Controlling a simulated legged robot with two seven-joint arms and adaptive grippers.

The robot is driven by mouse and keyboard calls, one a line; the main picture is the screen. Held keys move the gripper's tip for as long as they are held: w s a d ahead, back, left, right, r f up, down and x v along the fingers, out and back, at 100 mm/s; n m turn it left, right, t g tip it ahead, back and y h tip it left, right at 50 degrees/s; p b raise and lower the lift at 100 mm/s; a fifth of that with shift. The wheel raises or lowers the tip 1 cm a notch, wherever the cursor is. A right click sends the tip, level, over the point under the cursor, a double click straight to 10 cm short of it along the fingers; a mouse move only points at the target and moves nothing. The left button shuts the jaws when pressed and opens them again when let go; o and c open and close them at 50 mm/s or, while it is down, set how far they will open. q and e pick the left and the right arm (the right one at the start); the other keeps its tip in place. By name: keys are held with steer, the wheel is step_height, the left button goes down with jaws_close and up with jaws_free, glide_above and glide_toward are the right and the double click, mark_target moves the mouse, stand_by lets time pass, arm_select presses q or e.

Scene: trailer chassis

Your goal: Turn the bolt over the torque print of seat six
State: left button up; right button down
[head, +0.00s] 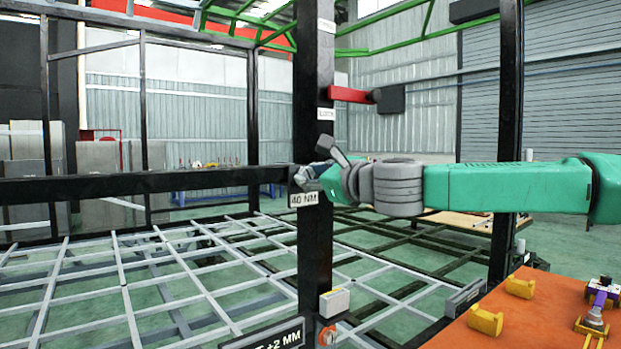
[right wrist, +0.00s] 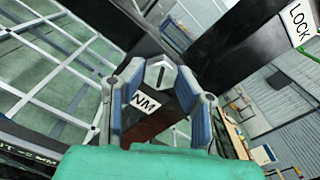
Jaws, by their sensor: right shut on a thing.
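The bolt (right wrist: 160,75) shows in the right wrist view as a grey hex head with a dark mark on its face. It sits at the black upright post (head: 313,243), just above a white print (head: 304,199) reading "40 NM". My right gripper (head: 308,174) reaches in from the right at the post, just above that print. In the right wrist view its two fingers (right wrist: 160,84) stand on either side of the hex head, shut on it. The fingers hide most of the bolt in the head view. My left gripper is out of view.
A red lever with a dark block (head: 388,98) juts from the post above my right arm. An orange table (head: 545,310) with yellow holders (head: 485,320) and a purple tool (head: 601,298) stands at lower right. Grey chassis bars (head: 120,275) spread at lower left.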

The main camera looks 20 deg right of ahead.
steer(key=shift+a+f, duration=0.1)
steer(key=shift+f, duration=0.35)
steer(key=c, duration=1.2)
jaws_free()
steer(key=shift+w+r, duration=0.1)
steer(key=shift+r, duration=0.05)
steer(key=shift+r, duration=0.1)
steer(key=shift+s+d+r, duration=0.1)
steer(key=shift+s+d, duration=0.25)
steer(key=shift+s, duration=0.2)
steer(key=v, duration=1)
steer(key=shift+s+d+f, duration=0.2)
steer(key=shift+s, duration=0.15)
